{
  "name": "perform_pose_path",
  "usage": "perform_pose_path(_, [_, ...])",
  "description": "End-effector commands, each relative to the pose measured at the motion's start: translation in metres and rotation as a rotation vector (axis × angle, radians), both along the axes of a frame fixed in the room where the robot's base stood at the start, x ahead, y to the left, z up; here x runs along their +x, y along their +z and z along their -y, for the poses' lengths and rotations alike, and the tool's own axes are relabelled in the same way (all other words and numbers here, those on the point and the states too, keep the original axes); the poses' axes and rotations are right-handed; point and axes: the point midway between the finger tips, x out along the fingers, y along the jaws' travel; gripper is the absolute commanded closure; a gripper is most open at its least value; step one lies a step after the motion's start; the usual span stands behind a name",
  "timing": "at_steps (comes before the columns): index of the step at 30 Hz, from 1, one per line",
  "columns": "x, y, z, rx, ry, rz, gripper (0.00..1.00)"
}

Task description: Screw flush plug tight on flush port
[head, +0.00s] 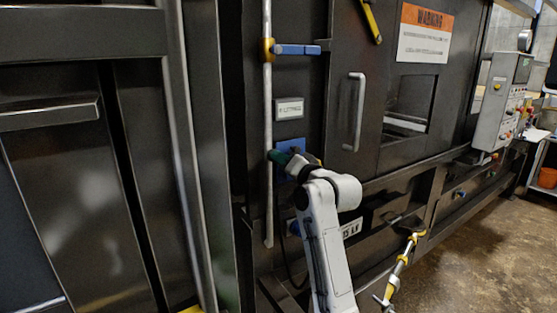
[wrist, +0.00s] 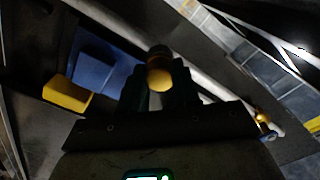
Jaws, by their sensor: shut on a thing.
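My gripper (head: 280,157) is at the blue plate (head: 292,146) on the dark machine front, beside the vertical pipe. In the wrist view my gripper (wrist: 160,75) has its two dark fingers shut on a round yellow piece, which I take for the flush plug (wrist: 159,80). A darker, brownish round part (wrist: 159,52) shows just beyond it between the fingertips. It may be the flush port, but I cannot tell, nor whether the two touch. The head view does not show the plug or port clearly, as my gripper and arm cover that spot.
In the wrist view a blue block (wrist: 95,65) and a yellow block (wrist: 68,93) stand left of the fingers. A grey pipe (head: 268,100) with a blue lever (head: 297,49) runs close by. A door handle (head: 355,110) is to the right.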

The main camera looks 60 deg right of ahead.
Motion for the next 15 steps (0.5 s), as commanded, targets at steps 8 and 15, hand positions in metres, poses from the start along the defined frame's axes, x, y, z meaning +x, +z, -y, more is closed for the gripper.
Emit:
perform_pose_path(8, [0.0008,0.0003,-0.0007,0.037,0.002,0.024,1.00])
perform_pose_path(15, [0.0017,0.0004,-0.0015,0.153,0.004,0.094,1.00])
